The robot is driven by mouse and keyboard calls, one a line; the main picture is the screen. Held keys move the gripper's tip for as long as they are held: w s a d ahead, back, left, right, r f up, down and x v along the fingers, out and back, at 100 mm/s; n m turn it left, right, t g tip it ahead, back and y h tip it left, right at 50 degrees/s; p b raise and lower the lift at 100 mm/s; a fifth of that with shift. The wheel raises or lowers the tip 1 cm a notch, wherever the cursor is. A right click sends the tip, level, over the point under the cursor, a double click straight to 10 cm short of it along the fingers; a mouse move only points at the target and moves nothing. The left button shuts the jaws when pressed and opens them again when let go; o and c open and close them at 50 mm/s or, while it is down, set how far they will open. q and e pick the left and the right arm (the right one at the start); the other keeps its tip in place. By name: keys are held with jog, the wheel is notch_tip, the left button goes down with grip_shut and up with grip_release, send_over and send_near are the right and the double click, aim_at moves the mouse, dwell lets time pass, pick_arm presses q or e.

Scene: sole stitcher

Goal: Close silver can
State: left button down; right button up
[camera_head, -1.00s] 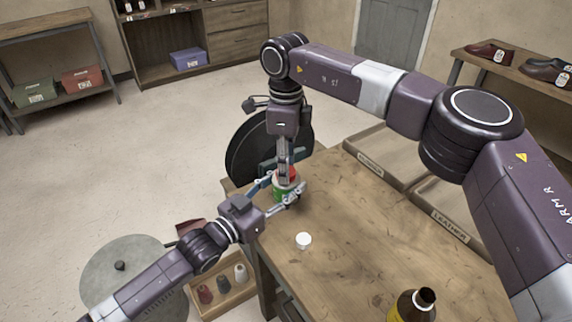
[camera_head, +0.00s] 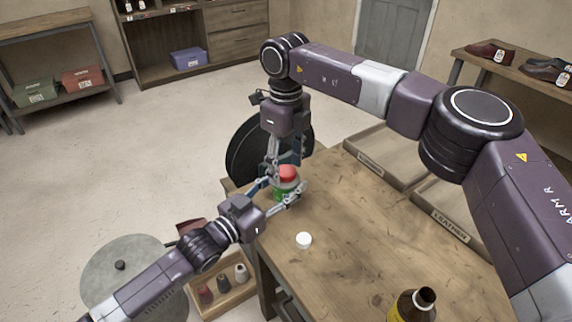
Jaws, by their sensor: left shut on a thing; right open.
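A can with a green body (camera_head: 279,195) and a greyish upper part stands near the far left corner of the wooden table (camera_head: 360,240). A red cap (camera_head: 287,172) sits at its top; whether it is seated fully cannot be told. No plainly silver can shows. My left gripper (camera_head: 286,190) is shut around the can's body from the left and front. My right gripper (camera_head: 282,172) points down over the can, its fingers open around or beside the red cap. The fingers partly hide the can.
A small white cap (camera_head: 304,240) lies on the table in front of the can. A dark bottle (camera_head: 405,309) with an open neck stands at the near edge. Labelled trays (camera_head: 449,225) line the table's right side. A dark round wheel (camera_head: 240,158) is behind the left corner.

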jog(key=shift+r, duration=0.1)
notch_tip(320, 180, up, 12)
dwell(0.4)
pick_arm(q)
jog(key=c, duration=0.9)
grip_release()
jog(key=shift+c, duration=0.2)
jog(key=v, duration=1.2)
jog(key=shift+a, duration=0.1)
pick_arm(e)
jog(key=shift+f, duration=0.2)
